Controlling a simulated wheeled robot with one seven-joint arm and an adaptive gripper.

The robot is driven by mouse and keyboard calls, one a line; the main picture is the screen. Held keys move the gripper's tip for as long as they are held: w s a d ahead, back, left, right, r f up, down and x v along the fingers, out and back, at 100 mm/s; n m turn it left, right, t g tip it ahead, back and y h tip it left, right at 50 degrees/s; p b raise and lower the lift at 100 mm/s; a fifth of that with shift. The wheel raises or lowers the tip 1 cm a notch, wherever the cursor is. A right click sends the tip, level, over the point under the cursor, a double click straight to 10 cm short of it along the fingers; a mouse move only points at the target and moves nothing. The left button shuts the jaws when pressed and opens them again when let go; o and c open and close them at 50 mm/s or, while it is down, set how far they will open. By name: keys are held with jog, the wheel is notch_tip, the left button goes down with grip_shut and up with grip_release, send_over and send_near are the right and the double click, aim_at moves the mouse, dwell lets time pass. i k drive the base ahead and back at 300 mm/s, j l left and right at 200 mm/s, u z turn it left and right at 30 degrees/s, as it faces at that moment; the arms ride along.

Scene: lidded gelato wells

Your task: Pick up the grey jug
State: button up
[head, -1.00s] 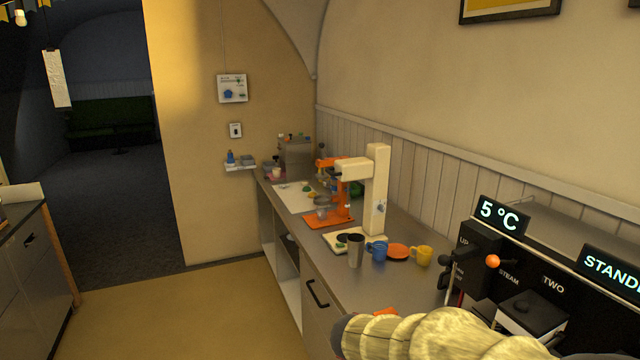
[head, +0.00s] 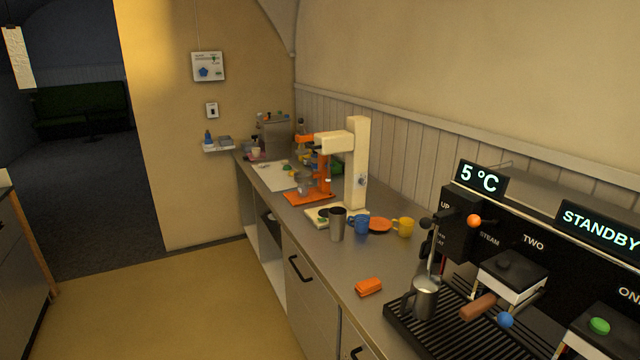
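A grey metal jug (head: 426,300) with a handle on its left side stands upright at the left end of the coffee machine's black drip tray (head: 440,338). The thin steam wand (head: 431,262) comes down at the jug; I cannot tell whether its tip is inside. My gripper is not in view.
The coffee machine (head: 530,250) fills the right side. An orange block (head: 369,287) lies on the counter (head: 335,268) left of the jug. A tall grey cup (head: 337,225), blue mug (head: 361,224), orange saucer (head: 378,225) and yellow mug (head: 403,227) stand behind. Floor (head: 180,300) is clear.

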aim_at(422, 297)
jog(key=i+j+z, duration=0.15)
jog(key=j+z, duration=0.2)
jog(key=i+j+z, duration=0.1)
jog(key=j+z, duration=0.25)
jog(key=i+j+z, duration=0.1)
jog(key=j+z, duration=0.25)
